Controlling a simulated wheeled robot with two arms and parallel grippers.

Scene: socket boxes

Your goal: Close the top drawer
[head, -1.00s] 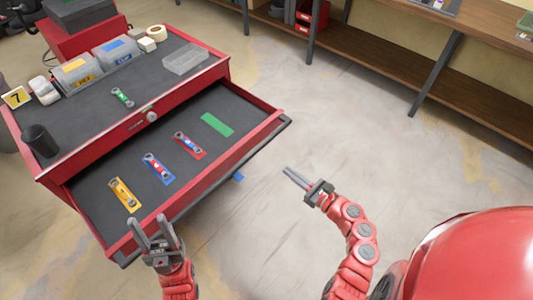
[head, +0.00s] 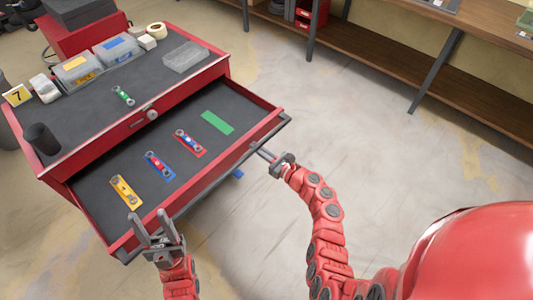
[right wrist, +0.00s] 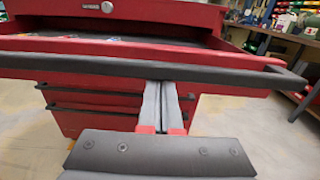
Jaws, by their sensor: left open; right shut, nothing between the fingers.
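The top drawer (head: 150,203) of the red tool cabinet (head: 60,165) is pulled open in the head view. Yellow, blue, red and green strips lie in it, with socket-like pieces on all but the green one. My left gripper (head: 152,228) is open and empty at the drawer's front edge, near the lower left corner. My right gripper (head: 258,151) is shut and empty, its tips close to the drawer front near the right end. In the right wrist view the shut fingers (right wrist: 161,84) point at the drawer's dark front edge (right wrist: 100,72); I cannot tell if they touch it.
On the cabinet top are clear bins (head: 78,72), a clear tray (head: 186,57), a dark cup (head: 41,139) and a green socket piece (head: 123,95). A wooden shelf bench (head: 400,60) stands at the back right. The floor right of the cabinet is clear.

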